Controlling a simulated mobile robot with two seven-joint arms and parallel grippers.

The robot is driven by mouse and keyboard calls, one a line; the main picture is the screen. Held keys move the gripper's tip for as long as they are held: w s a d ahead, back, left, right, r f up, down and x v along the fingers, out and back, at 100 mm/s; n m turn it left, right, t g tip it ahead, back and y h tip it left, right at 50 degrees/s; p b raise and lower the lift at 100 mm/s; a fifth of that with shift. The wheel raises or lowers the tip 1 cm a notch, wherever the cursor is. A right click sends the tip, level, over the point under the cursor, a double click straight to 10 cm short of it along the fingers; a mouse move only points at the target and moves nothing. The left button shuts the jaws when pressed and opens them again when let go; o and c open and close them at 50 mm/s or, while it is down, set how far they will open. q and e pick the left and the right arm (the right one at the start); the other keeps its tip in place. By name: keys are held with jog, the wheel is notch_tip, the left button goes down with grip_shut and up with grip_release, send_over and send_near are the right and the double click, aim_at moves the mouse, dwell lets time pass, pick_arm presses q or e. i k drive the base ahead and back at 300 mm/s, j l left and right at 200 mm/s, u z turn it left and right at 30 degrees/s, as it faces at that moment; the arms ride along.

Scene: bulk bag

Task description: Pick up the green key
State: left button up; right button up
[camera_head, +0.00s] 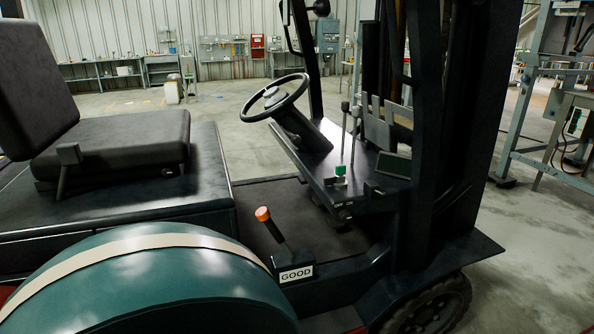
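A small green key (340,170) sits upright on the dark front console of a forklift, right of the steering wheel. A small pale piece is just below it; I cannot tell whether the key is seated in a slot. Two thin levers rise close behind it. Neither of my grippers is in view.
The steering wheel (275,97) stands left of the key, and the dark mast (440,120) rises to its right. An orange-topped lever (263,215) with a "GOOD" label stands nearer. A seat (115,145) and a rounded teal cover (150,285) are at left.

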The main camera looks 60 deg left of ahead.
aim_at(340, 170)
jog(key=k+j+u, duration=0.1)
jog(key=u, duration=1.5)
jog(key=i+l+u, duration=0.1)
jog(key=i+l, duration=0.2)
jog(key=i+l+u, duration=0.1)
jog(key=i+l, duration=0.15)
jog(key=l, duration=0.2)
jog(key=i+l, duration=0.25)
jog(key=l, duration=0.15)
jog(key=i+l+u, duration=0.15)
jog(key=l, duration=0.25)
jog(key=i, duration=0.1)
